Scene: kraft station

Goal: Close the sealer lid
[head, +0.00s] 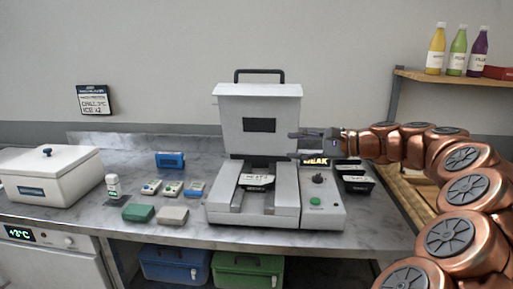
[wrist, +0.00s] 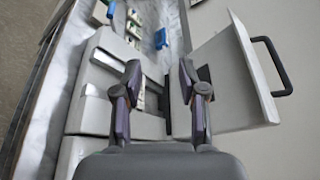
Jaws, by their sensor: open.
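The sealer (head: 255,208) is a grey machine in the middle of the counter. Its lid (head: 282,105) stands raised and upright at the back, with a dark handle (head: 259,72) on top and a dark window in it. In the wrist view the lid (wrist: 222,75) is at the right with its handle (wrist: 284,66), and the sealer body is at the left. A labelled tray sits in the sealer's bed. My gripper (head: 292,135) is open and empty, beside the right edge of the raised lid. In the wrist view my gripper's fingers (wrist: 160,78) are spread. I cannot tell whether a finger touches the lid.
Black trays (head: 356,185) lie right of the sealer. Small boxes, a white bottle (head: 112,186) and a white lidded box (head: 52,177) stand at the left. A shelf (head: 440,79) with bottles is at the right. Blue and green bins sit below the counter.

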